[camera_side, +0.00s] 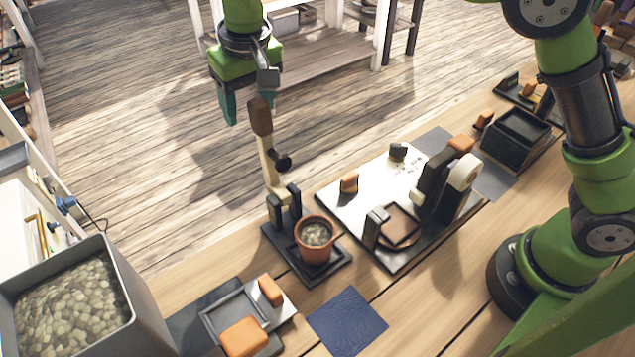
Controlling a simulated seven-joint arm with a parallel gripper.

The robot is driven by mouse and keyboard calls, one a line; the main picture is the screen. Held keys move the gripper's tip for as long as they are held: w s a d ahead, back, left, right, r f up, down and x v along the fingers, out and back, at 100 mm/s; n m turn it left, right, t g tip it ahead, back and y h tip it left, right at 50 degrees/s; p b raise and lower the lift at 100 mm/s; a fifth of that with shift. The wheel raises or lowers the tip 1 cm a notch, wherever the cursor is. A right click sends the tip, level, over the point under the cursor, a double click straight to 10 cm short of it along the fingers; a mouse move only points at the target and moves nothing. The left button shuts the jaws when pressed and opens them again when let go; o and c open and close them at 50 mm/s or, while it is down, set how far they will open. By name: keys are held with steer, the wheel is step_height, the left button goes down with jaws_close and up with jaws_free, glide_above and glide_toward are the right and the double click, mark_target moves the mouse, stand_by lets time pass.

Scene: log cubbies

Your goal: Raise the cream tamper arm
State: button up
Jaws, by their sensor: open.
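The cream tamper arm (269,166) stands raised and leans slightly left above its dark base (312,280). It has a brown handle (260,117) at its top and a black knob (284,161) on its side. A terracotta pot (314,240) filled with pale pebbles sits on the base beside the arm's black bracket. My gripper (247,105) is open, with its teal fingers close to the brown handle at its upper left. I cannot tell whether a finger touches the handle.
A grey bin of pebbles (143,323) stands at the lower left. A tray with orange blocks (219,318) and a blue cloth (346,321) lie in front. A white board (331,195) with a black and cream device (463,172) is to the right. A black box (516,137) stands farther right.

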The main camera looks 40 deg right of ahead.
step_height(320, 180, up, 8)
steer(key=s, duration=0.1)
steer(key=shift+s, duration=0.25)
stand_by(0.4)
